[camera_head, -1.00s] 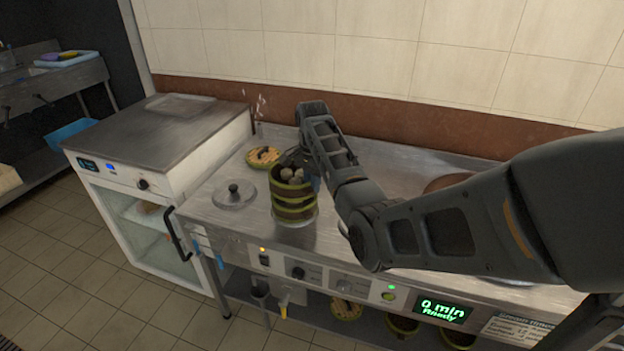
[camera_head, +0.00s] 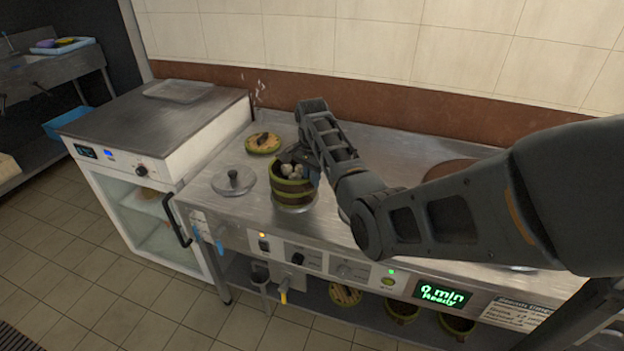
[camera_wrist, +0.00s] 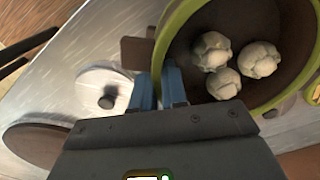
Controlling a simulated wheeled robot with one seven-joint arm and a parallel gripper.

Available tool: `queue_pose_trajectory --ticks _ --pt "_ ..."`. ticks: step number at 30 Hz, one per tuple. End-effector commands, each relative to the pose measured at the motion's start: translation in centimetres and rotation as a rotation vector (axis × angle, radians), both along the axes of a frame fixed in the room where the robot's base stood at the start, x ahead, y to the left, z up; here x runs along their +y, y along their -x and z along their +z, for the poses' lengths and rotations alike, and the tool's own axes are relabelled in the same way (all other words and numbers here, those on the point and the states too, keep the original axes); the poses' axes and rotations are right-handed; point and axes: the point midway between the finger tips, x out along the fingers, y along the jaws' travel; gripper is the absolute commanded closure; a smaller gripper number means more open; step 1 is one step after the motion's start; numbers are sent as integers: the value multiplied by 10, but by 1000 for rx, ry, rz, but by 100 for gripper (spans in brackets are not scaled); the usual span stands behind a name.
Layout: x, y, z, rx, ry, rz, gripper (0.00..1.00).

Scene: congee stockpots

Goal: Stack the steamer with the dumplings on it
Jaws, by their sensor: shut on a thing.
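A round steamer with a green rim and a dark inside (camera_wrist: 285,97) holds three pale dumplings (camera_wrist: 220,53) in the wrist view. In the wrist view my gripper (camera_wrist: 165,82) has its blue fingers closed on the steamer's rim. In the head view the dumpling steamer shows at the top of a green-banded steamer stack (camera_head: 291,192) on the metal counter. It looks upright and low against the tier below, but I cannot tell whether it is fully seated. My arm hides its right side.
A glass lid with a dark knob (camera_head: 234,181) lies left of the stack. A round woven lid (camera_head: 263,143) lies behind it. A white cabinet (camera_head: 150,135) stands to the left. The wall is close behind the counter (camera_head: 225,155).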

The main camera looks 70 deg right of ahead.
Motion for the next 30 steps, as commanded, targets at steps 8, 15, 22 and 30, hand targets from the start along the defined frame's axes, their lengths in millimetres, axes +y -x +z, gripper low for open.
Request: queue_pose_trajectory --ticks 8,15,22,30 --pt "-2 -1 0 -2 2 0 100" --pt "-7 -4 0 -2 2 0 100" --pt "-13 -7 0 -2 2 0 100" --pt "-17 -9 0 -1 1 1 100"
